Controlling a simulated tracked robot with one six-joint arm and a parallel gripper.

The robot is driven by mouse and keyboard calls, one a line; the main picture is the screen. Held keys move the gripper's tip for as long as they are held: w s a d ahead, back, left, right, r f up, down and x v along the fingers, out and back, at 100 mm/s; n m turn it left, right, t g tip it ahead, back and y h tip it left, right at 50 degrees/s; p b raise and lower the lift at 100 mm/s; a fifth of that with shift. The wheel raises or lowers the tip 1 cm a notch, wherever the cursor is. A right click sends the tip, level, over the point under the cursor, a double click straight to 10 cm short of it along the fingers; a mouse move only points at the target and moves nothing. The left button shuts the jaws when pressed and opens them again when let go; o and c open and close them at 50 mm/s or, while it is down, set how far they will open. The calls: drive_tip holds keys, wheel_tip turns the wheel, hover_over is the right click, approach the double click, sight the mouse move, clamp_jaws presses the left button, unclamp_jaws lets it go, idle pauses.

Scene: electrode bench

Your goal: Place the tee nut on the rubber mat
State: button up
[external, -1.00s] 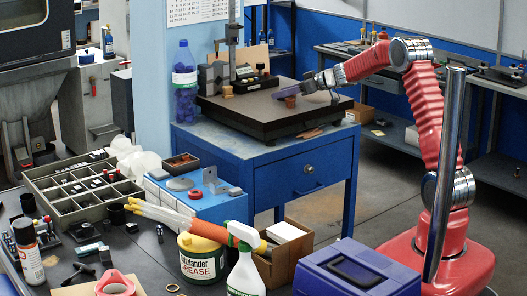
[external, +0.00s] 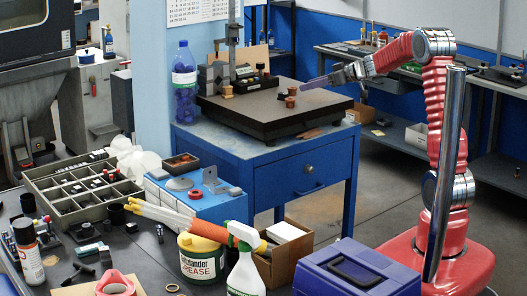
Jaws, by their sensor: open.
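My gripper (external: 308,83) is open and seems empty, just above the right part of the dark plate (external: 255,125) on the blue bench. A small copper-brown piece (external: 291,102) stands on the plate below and left of the fingertips, apart from them. Another small brown piece (external: 292,91) shows just behind it, close to the fingertips in the picture. I cannot tell which small piece is the tee nut. I cannot make out a separate rubber mat in this view.
A height gauge (external: 232,45) and a black holder with small parts (external: 254,81) stand at the plate's back left. A blue bottle (external: 183,80) stands left of the plate. The front of the plate is clear. The front table holds a divided tray (external: 85,190) and a spray bottle (external: 245,265).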

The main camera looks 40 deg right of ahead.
drive_tip(key=shift+s+r, duration=0.1)
drive_tip(key=shift+s, duration=0.05)
idle(0.7)
drive_tip(key=shift+s+a+r, duration=0.1)
drive_tip(key=shift+s+a, duration=0.1)
drive_tip(key=shift+a, duration=0.05)
drive_tip(key=s+a+g, duration=0.3)
drive_tip(key=s+a, duration=0.4)
drive_tip(key=s, duration=0.3)
drive_tip(key=s+a+g, duration=0.2)
drive_tip(key=s+a, duration=0.5)
drive_tip(key=s, duration=0.3)
drive_tip(key=s+d+f+m+g+h, duration=0.1)
drive_tip(key=s+f+m+h, duration=0.1)
drive_tip(key=s, duration=0.8)
drive_tip(key=s+d+f+m+h, duration=0.1)
drive_tip(key=s+f+m+h, duration=0.1)
drive_tip(key=s, duration=0.8)
drive_tip(key=shift+s+f+m+g+h, duration=0.15)
drive_tip(key=shift+f+m+g+h, duration=0.2)
drive_tip(key=shift+f+h, duration=0.45)
drive_tip(key=shift+o, duration=0.3)
drive_tip(key=shift+f, duration=0.1)
